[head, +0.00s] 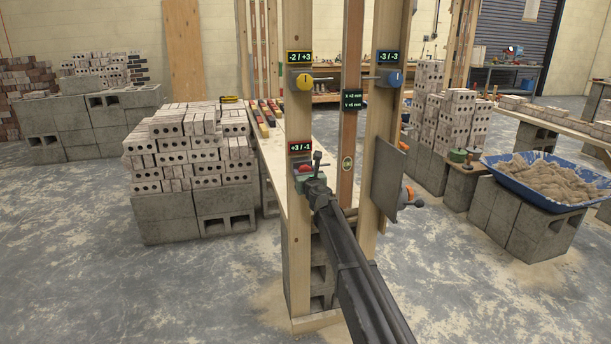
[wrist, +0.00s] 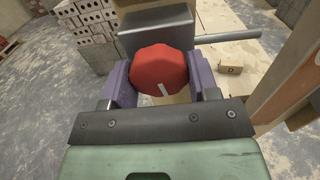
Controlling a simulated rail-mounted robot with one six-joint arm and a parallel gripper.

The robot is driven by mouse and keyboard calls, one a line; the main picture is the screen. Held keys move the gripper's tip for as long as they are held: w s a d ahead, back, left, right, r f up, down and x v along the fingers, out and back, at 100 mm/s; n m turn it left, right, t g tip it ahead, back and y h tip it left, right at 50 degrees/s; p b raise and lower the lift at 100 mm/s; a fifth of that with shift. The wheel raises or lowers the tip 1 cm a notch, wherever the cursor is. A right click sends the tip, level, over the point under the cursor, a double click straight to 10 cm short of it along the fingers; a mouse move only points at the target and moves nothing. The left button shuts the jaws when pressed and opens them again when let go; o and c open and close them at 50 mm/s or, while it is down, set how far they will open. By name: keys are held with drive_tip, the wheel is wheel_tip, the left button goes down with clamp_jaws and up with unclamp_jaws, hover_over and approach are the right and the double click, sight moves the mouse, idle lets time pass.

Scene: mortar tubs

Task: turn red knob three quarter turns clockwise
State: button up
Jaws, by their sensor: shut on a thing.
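The red knob (wrist: 158,68) fills the middle of the wrist view. It is many-sided, with a pale mark near its lower edge pointing down and slightly right. My gripper (wrist: 160,82) is shut on it, one purple finger on each side. In the head view the red knob (head: 305,168) shows low on the left wooden post, largely covered by my gripper (head: 309,178). A display (head: 300,148) above it reads +3 / -1. A grey block (wrist: 157,28) with a rod sits behind the knob.
A yellow knob (head: 304,81) sits higher on the left post under a display reading -2 / +3. A blue knob (head: 395,79) is on the right post under -3 / -3. The centre display (head: 352,100) appears to show X +2 mm, Y +5 mm. A grey plate (head: 388,185) stands beside the right post.

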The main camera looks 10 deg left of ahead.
drive_tip(key=m, duration=0.4)
drive_tip(key=shift+s+m, duration=0.1)
drive_tip(key=shift+m, duration=0.2)
drive_tip(key=m, duration=0.4)
drive_tip(key=shift+a+m, duration=0.1)
drive_tip(key=shift+m, duration=0.2)
drive_tip(key=m, duration=0.4)
drive_tip(key=shift+r+m, duration=0.15)
drive_tip(key=shift+m, duration=2.35)
drive_tip(key=o, duration=0.9)
